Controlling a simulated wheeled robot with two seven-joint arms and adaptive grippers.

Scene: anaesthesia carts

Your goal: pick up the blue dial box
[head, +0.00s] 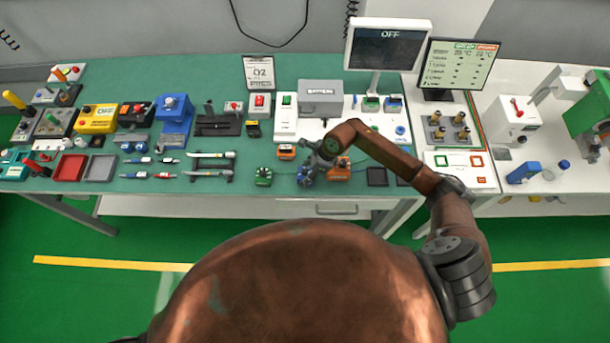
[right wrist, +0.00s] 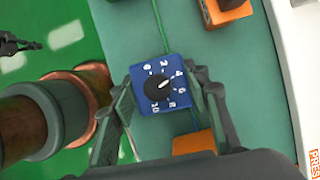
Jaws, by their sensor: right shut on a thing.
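The blue dial box (right wrist: 163,87) has a black knob and white numbers on its top face. In the right wrist view it sits between the two fingers of my right gripper (right wrist: 160,97), which is shut on it. In the head view my right gripper (head: 308,172) is at the front edge of the green bench, and the blue dial box (head: 305,177) is partly hidden by it. I cannot tell whether the box is clear of the bench top. A dark jointed part (right wrist: 18,43) at the wrist view's left edge looks like my left gripper; its fingers are too small to judge.
An orange box (head: 339,173) stands just right of my right gripper. A green dial box (head: 263,176) stands to the left, and a smaller orange box (head: 286,152) lies behind. A dark square pad (head: 377,177) is farther right. The green bench (head: 225,190) has bare surface at its front.

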